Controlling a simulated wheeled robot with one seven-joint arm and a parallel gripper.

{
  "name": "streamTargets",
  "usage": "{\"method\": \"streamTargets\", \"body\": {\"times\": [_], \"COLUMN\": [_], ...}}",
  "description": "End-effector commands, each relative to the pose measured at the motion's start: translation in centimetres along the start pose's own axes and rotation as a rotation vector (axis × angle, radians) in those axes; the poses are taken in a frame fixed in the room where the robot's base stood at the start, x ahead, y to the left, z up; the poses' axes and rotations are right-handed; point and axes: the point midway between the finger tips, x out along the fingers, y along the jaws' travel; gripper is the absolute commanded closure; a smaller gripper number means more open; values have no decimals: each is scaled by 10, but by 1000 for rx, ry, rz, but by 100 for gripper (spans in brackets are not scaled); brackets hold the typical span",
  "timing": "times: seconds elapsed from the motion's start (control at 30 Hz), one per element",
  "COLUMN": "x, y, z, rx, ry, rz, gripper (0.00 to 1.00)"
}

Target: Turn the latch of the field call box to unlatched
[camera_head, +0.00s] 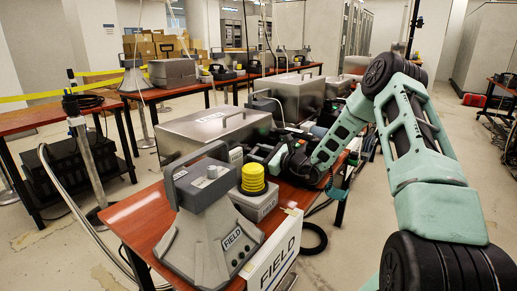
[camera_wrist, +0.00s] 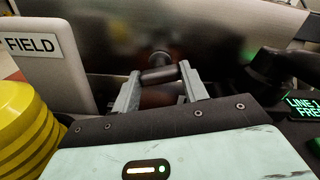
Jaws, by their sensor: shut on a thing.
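The field call box, which I take to be the large metal case (camera_head: 200,130), stands on the red-brown table with a carry handle on its lid. Its shiny metal face (camera_wrist: 225,45) fills the back of the wrist view. My gripper (camera_wrist: 160,82) is shut on a short dark bar (camera_wrist: 158,74), apparently the latch, in front of that face. The bar lies nearly level, tilted slightly up to the right. In the head view my gripper is at the case's right side, and my arm and nearby objects hide the latch. Whether it is latched cannot be told.
A grey horn-shaped unit (camera_head: 210,235) marked FIELD stands at the table's front. A green-lit display (camera_wrist: 303,105) is close on the right. Another metal case (camera_head: 298,95) stands behind.

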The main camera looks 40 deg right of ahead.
Motion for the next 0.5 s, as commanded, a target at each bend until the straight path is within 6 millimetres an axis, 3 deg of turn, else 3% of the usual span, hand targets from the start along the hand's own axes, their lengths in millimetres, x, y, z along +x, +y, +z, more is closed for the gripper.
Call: {"method": "streamTargets", "body": {"times": [0.5], "x": [-1], "y": [0], "z": [0], "rx": [298], "ry": [4], "rz": [-1], "gripper": [79]}}
